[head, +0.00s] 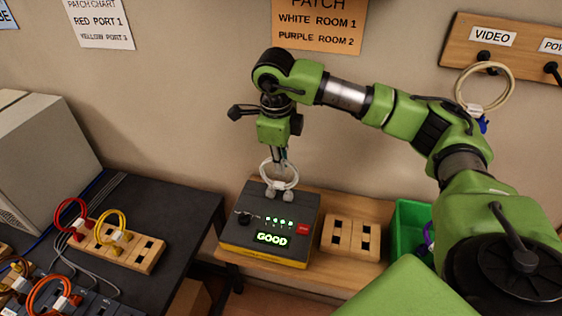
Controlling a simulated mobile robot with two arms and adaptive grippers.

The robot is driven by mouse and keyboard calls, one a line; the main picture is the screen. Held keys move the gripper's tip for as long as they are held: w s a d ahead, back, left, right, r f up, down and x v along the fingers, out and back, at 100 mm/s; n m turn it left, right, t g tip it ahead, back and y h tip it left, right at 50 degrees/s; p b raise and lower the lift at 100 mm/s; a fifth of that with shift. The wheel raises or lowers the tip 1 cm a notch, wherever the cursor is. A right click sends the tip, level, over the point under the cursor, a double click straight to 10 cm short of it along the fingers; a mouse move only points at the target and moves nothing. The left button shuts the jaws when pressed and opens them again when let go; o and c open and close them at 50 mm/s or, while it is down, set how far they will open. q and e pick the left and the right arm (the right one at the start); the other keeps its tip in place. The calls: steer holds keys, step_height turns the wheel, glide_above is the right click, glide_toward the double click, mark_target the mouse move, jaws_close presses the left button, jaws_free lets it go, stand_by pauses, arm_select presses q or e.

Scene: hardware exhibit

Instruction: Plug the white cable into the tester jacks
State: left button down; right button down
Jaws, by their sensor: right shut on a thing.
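The tester (262,262) is a dark box with a yellow base on the wooden bench. Its front shows a lit green "GOOD", several small green lights, a knob and a red button. The white cable (266,181) is a small loop at the tester's back edge. Its two pale ends reach down to the tester's top, where the jacks are hidden, so how deep they sit I cannot tell. My right gripper (279,163) points straight down over the tester and is shut on the white cable. My left gripper is not in view.
A wooden socket block (351,238) and a green bin (408,216) stand right of the tester. A dark table (185,205) at left holds a block with red and yellow cables (119,246). A pale cable loop (512,90) hangs from the wall board (520,54).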

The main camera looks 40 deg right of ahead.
stand_by(0.3)
steer(key=c, duration=2)
jaws_free()
steer(key=shift+c, duration=0.2)
steer(key=shift+o, duration=0.4)
steer(key=o, duration=0.5)
steer(key=shift+o, duration=0.2)
step_height(320, 180, up, 7)
steer(key=p, duration=0.4)
steer(key=shift+s+a+r, duration=0.2)
steer(key=shift+s+a, duration=0.15)
steer(key=shift+a, duration=0.1)
